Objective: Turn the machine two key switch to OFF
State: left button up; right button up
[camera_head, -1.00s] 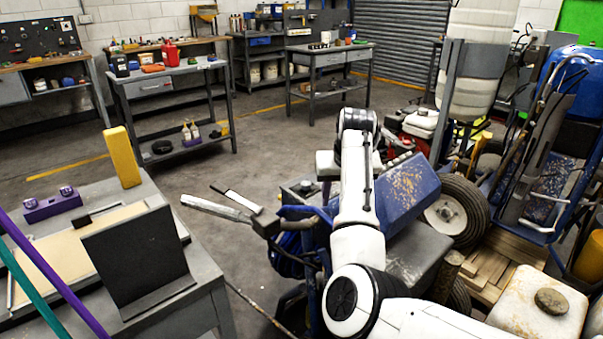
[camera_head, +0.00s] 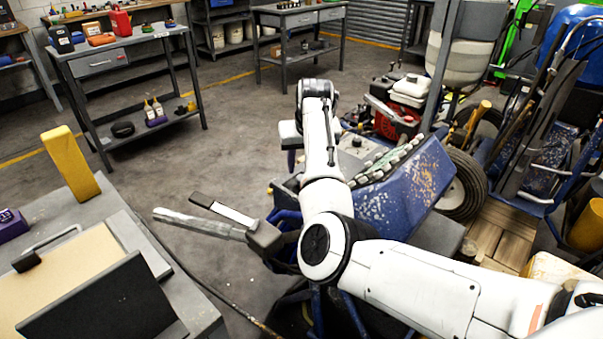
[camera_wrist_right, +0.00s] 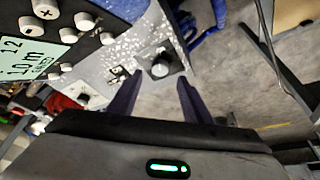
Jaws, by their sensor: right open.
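A blue, paint-chipped machine (camera_head: 405,190) stands in the middle of the head view, with a row of knobs along its top. In the right wrist view, a round silver-grey knob on a dark base (camera_wrist_right: 160,65) is on a speckled grey plate. It looks like a key switch, but I cannot read its position or any label. My right gripper (camera_wrist_right: 155,97) is open, its two dark fingers either side of the knob in the picture. I cannot tell whether they touch it. My left gripper is out of view.
A green display panel (camera_wrist_right: 25,60) with several white buttons is beside the plate. A grey handlebar (camera_head: 195,222) sticks out left of my arm. A grey bench (camera_head: 205,310) with a black panel (camera_head: 105,305) is at lower left. Open floor lies behind.

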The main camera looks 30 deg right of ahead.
jog(key=x, duration=0.6)
jog(key=shift+w+f+b, duration=0.1)
jog(key=shift+w+b, duration=0.05)
jog(key=shift+b, duration=0.15)
jog(key=c, duration=1.1)
